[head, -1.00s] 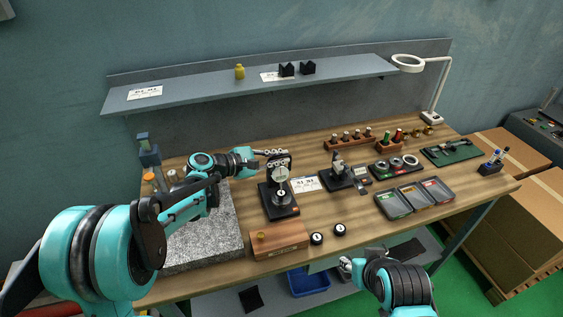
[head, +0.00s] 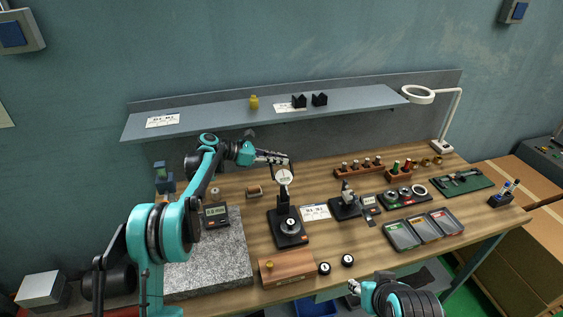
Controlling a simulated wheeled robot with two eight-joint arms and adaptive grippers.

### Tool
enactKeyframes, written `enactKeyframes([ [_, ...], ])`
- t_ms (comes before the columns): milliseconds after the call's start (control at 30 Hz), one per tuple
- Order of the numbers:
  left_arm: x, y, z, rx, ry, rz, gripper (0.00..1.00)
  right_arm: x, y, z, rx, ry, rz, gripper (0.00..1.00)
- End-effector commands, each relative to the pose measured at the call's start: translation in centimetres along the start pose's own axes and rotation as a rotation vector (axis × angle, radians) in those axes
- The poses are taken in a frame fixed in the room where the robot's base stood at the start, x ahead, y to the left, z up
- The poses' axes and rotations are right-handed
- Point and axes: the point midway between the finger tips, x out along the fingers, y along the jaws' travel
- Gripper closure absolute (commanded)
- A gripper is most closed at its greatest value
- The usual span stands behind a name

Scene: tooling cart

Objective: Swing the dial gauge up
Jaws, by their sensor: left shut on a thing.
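The dial gauge (head: 284,177) has a round white face and sits on a black stand with a dark base (head: 289,238) in the middle of the bench. My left gripper (head: 283,160) reaches in from the left and is shut on the top of the dial gauge or its arm; the fingers hide the exact contact. A small round part sits on the stand's base below the gauge, with a gap between them. My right gripper (head: 354,286) is low at the bench's front edge, away from the stand; its fingers are too small to read.
A grey granite plate (head: 228,270) lies left of the stand, with a digital readout on it. A wooden block (head: 287,266) and two black round parts lie in front. Another stand (head: 345,207) and trays (head: 425,228) are right. A shelf (head: 215,118) hangs behind.

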Motion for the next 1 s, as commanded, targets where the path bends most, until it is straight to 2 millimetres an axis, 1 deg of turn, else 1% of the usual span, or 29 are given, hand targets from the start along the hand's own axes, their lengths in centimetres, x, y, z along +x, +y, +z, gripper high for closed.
enactKeyframes([
  [100, 0.1, 0.7, -0.4, 0.004, 0.000, 0.002, 1.00, -0.1, 0.0, 0.0, 0.000, 0.000, 0.000, 0.60],
  [300, 0.3, 1.2, -0.8, 0.005, 0.001, 0.002, 1.00, -0.1, 0.0, 0.0, 0.000, 0.000, 0.000, 0.60],
  [867, 0.4, 1.3, -1.1, 0.007, 0.004, 0.000, 1.00, -0.1, 0.0, 0.0, 0.000, 0.000, 0.000, 0.60],
  [900, 0.5, 1.3, -1.1, 0.007, 0.004, 0.000, 0.85, -0.1, 0.0, 0.0, 0.000, 0.000, 0.000, 0.60],
  [933, 0.5, 1.3, -1.1, 0.007, 0.004, 0.000, 0.77, -0.1, 0.0, 0.0, 0.000, 0.000, 0.000, 0.60],
  [967, 0.5, 1.3, -1.1, 0.007, 0.003, 0.000, 0.70, -0.1, 0.0, 0.0, 0.000, 0.000, 0.000, 0.60],
  [1000, 0.4, 1.3, -1.0, 0.006, 0.003, 0.000, 0.70, -0.1, 0.0, 0.0, 0.000, 0.000, 0.000, 0.60],
])
